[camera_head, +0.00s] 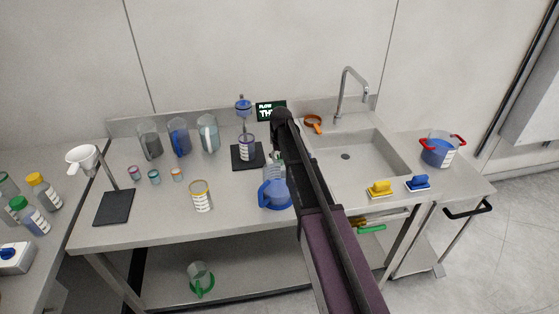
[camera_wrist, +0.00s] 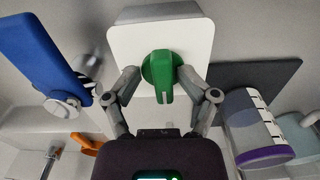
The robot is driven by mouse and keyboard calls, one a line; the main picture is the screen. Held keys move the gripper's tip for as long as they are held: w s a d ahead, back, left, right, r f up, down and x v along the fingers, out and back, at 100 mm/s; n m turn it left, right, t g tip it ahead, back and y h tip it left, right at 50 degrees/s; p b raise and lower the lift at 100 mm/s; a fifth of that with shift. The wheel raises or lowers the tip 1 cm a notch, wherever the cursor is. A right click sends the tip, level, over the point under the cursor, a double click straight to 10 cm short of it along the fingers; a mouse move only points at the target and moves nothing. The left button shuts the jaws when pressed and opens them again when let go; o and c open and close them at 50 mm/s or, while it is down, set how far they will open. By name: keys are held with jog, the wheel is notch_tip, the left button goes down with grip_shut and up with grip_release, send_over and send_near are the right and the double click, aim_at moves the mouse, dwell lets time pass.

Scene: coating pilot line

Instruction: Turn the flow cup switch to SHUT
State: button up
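The green switch knob (camera_wrist: 162,75) sits on a white plate (camera_wrist: 190,40) in the wrist view, its ridge pointing toward the bottom of the picture. My gripper (camera_wrist: 159,73) is open, with one fingertip on each side of the knob and small gaps visible. No lettering on the plate is readable. In the head view my arm hides the switch. The blue flow cup (camera_head: 243,104) stands on a stand left of my arm, with a labelled jar (camera_head: 247,148) beneath it on a dark base (camera_head: 238,158). That base also shows in the wrist view (camera_wrist: 255,75).
A jar with a purple band (camera_wrist: 256,125) is close on the right in the wrist view. The sink (camera_head: 350,160) lies to the right.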

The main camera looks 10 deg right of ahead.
jog(key=shift+w+r, duration=0.15)
jog(key=shift+r, duration=0.05)
jog(key=shift+r+p, duration=0.2)
jog(key=shift+p, duration=0.2)
notch_tip(320, 180, up, 6)
jog(key=p, duration=0.5)
jog(key=shift+w+f, duration=0.1)
jog(key=shift+f, duration=0.1)
jog(key=shift+p, duration=0.3)
